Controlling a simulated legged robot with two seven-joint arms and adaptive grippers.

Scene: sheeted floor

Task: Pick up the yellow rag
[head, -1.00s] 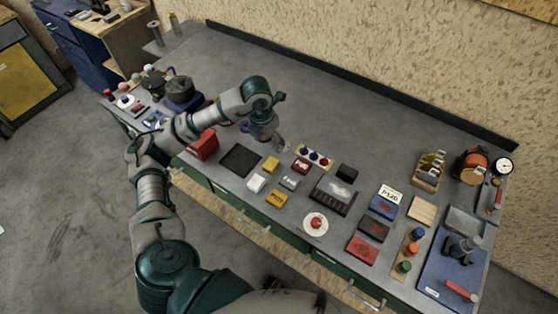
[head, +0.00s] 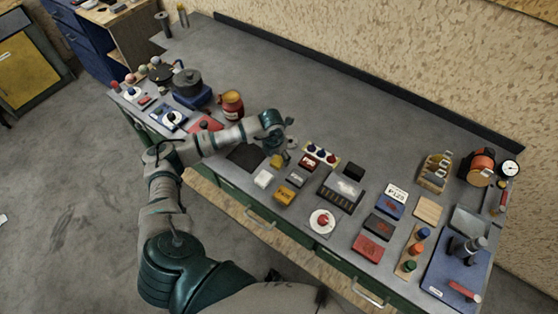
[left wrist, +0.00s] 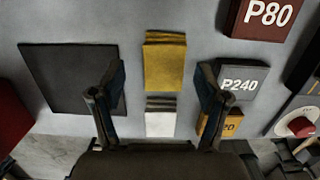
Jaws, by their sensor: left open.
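The yellow rag (head: 276,161) is a small folded stack on the grey bench, partly covered by my left gripper in the head view. In the left wrist view the yellow rag (left wrist: 164,65) lies ahead of and between the two fingers, its layered edge at the top. My left gripper (head: 287,155) hangs over the rag from above. In the left wrist view my left gripper (left wrist: 161,85) is open, with one finger on each side of the rag's line and nothing held. My right gripper is not seen.
A white folded rag (left wrist: 160,120) lies just below the yellow one. A dark square mat (left wrist: 70,75) is to the left. A grey P240 block (left wrist: 243,80) and a yellow block (head: 286,194) are to the right. The back of the bench (head: 330,110) is clear.

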